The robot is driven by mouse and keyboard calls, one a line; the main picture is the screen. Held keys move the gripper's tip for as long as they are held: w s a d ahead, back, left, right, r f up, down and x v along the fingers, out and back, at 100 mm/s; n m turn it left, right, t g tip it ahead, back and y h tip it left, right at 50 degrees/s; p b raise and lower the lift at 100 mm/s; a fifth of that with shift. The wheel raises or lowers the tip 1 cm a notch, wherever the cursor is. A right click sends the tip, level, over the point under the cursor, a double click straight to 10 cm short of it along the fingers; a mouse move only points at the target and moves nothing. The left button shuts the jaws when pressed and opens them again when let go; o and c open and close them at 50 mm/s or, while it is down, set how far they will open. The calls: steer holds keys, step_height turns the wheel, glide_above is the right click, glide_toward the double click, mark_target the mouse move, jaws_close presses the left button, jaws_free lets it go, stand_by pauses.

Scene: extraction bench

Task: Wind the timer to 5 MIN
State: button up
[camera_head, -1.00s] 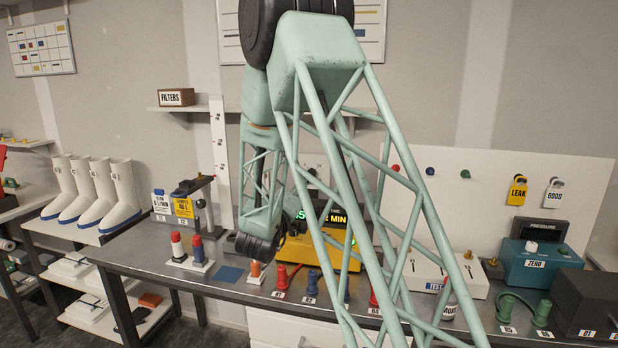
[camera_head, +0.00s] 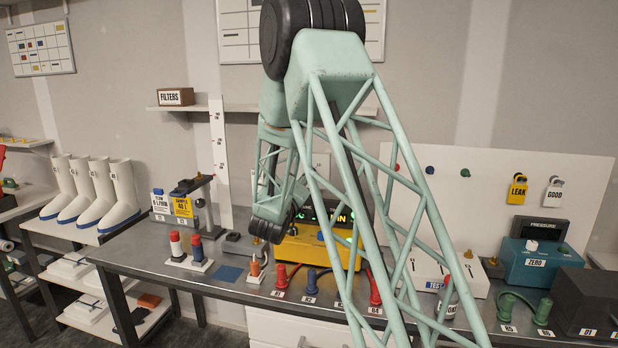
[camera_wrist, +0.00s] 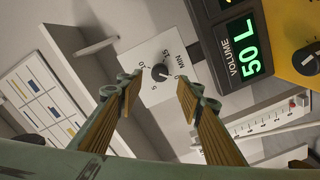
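The timer (camera_wrist: 139,85) is a white square plate with a small dark round knob (camera_wrist: 160,73) at its middle in the wrist view. Printed numbers and the word MIN ring the knob. The picture is too small to tell which mark the knob points at. My gripper (camera_wrist: 157,88) is open, its two ribbed brown fingers on either side of the knob in the picture, with nothing between them. I see no contact with the knob. In the head view my arm covers the gripper, and the timer cannot be made out clearly.
A yellow instrument (camera_head: 300,252) with a green-lit display stands on the grey bench (camera_head: 140,255) near my wrist. Its VOLUME display (camera_wrist: 243,50) reads 50 L in the wrist view. A red-and-blue-topped stand (camera_head: 190,264) and several coloured fittings line the bench front. A shelf carries a FILTERS box (camera_head: 176,97).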

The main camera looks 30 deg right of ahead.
steer(key=shift+b+x, duration=0.35)
steer(key=shift+x, duration=2.8)
steer(key=shift+c, duration=0.4)
steer(key=c, duration=0.8)
